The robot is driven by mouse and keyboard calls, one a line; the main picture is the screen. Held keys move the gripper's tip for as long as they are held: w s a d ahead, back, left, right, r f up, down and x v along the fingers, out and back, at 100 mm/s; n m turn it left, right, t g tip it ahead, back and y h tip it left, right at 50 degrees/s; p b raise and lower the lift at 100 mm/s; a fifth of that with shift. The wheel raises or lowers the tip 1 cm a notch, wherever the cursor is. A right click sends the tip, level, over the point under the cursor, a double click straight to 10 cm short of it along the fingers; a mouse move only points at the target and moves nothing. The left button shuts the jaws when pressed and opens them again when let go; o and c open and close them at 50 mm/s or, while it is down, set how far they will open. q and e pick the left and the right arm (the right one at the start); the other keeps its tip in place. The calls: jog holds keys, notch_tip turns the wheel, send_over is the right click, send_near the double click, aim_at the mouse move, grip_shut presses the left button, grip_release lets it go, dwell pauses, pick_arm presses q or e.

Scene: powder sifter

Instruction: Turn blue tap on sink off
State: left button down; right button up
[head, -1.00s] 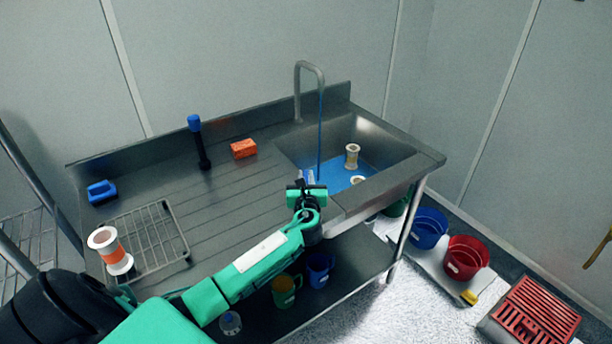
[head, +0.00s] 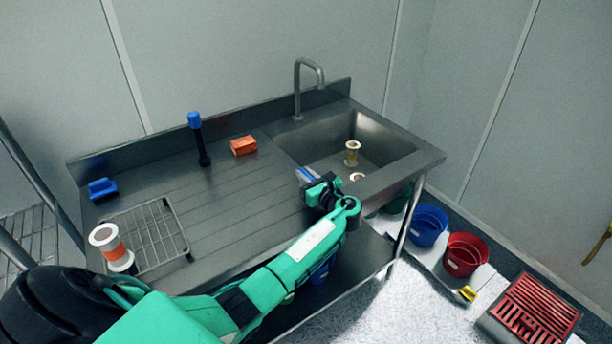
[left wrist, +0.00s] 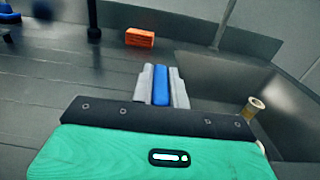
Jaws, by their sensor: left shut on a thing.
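The sink (head: 385,145) is at the right end of the steel counter, with a curved metal spout (head: 297,90) behind it. No water shows under the spout and the basin looks drained. My left gripper (head: 308,177) is at the front left edge of the sink, shut on a blue piece that appears to be the blue tap (head: 301,173). In the left wrist view the blue tap (left wrist: 161,86) is a narrow bar between the grey fingers. Its base is hidden. My right gripper is not in view.
Two spool-like parts (head: 352,151) are in the basin. An orange sponge (head: 244,146), a blue-topped black stand (head: 195,130), a blue brush (head: 102,189) and a wire rack (head: 150,235) are on the counter. Blue (head: 428,228) and red (head: 465,254) buckets stand at the right.

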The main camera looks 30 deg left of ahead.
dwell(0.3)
pick_arm(q)
jog(key=c, duration=1.4)
grip_release()
jog(key=shift+d, duration=0.1)
jog(key=shift+b+v, duration=1.25)
jog(key=shift+v, duration=5.55)
jog(key=shift+w, duration=0.1)
